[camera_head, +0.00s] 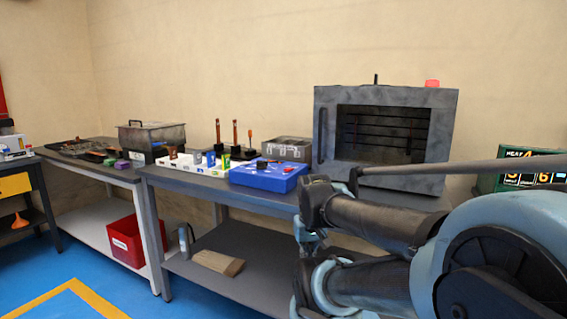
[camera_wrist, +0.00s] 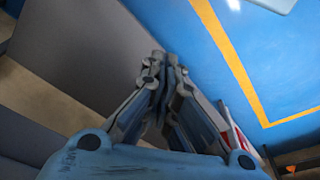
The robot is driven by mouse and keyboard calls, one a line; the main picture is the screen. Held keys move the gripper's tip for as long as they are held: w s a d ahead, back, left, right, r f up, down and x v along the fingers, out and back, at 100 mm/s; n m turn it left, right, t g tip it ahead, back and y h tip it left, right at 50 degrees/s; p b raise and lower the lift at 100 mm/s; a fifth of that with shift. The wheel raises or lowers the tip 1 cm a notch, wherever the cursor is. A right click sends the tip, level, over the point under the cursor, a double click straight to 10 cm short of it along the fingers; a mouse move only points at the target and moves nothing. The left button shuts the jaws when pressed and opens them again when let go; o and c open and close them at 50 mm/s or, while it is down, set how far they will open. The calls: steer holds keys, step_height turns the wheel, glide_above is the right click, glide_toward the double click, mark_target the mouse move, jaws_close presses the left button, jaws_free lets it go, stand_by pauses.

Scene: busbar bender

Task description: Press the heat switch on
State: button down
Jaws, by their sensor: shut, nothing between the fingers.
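A dark green box (camera_head: 518,181) with pale lettering that seems to begin "HEAT" and orange and white panels stands at the right edge of the head view. It is partly cut off and partly behind my arm. I cannot make out a separate heat switch. My gripper (camera_wrist: 167,70) is shut and empty in the wrist view. It is apart from the box and oven, pointing down past the bench towards the floor.
The workbench (camera_head: 185,177) holds a blue tray (camera_head: 269,180), a grey metal box (camera_head: 286,149) and upright copper-coloured bars. A red bin (camera_head: 127,241) and a wooden block (camera_head: 218,263) are on the lower shelves. The blue floor (camera_head: 105,282) at front left is clear.

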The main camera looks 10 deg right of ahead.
step_height(320, 180, up, 34)
steer(key=n+g+y, duration=0.1)
steer(key=n+g, duration=0.2)
steer(key=n, duration=0.8)
glide_above(289, 170)
steer(key=w, duration=0.4)
steer(key=f, duration=0.9)
steer(key=s+a+f, duration=0.1)
steer(key=f, duration=0.3)
steer(key=shift+s+a+f, duration=0.1)
steer(key=shift+f, duration=0.15)
steer(key=shift+s+a+f+t+h, duration=0.25)
steer(key=shift+s+f+t+h, duration=0.3)
steer(key=shift+t+h, duration=0.15)
steer(key=shift+s+f, duration=0.1)
